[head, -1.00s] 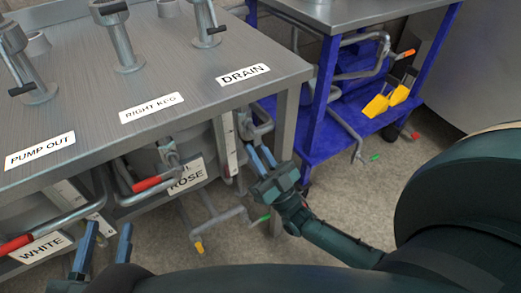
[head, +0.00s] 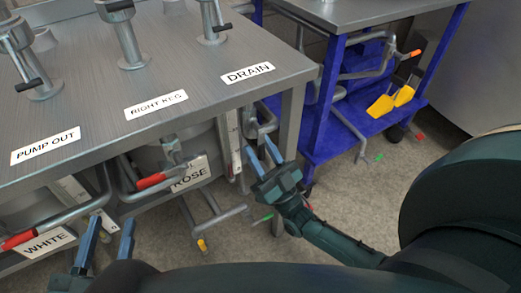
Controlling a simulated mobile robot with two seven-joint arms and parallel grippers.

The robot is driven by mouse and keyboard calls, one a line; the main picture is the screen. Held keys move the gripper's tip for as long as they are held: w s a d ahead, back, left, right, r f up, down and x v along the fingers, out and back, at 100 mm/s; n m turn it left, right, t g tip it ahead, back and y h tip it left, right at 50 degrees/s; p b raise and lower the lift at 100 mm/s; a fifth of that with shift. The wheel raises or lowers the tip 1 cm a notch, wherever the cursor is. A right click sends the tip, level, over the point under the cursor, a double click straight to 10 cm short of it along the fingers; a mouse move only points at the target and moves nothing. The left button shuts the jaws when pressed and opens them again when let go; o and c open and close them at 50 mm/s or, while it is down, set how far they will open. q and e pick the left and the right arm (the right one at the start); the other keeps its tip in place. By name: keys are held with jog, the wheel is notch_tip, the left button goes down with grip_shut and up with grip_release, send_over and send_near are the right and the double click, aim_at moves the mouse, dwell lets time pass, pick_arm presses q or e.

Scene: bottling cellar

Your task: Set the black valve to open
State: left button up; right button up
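Three valves with black handles stand on the steel bench top. One black handle (head: 28,84) is at the left above the PUMP OUT label (head: 45,145). Another black handle (head: 120,6) is at the top edge above the RIGHT KEG label (head: 156,105). The third black handle (head: 221,29) is above the DRAIN label (head: 247,74). I cannot tell which is the task's valve. My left gripper (head: 107,240) is open and empty at the bench's lower front, near a red-handled pipe. My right gripper (head: 264,153) is open and empty beside the bench's right front leg.
Below the bench top (head: 80,100) are red handles (head: 150,180), bent pipes, and WHITE (head: 48,243) and ROSE (head: 190,174) signs. A blue cart (head: 325,125) with yellow scoops (head: 380,105) stands at the right. Grey floor (head: 355,205) lies between.

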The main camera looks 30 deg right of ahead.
jog(key=shift+f, duration=0.1)
jog(key=v, duration=0.7)
jog(key=shift+s+f, duration=0.15)
jog(key=shift+s, duration=0.05)
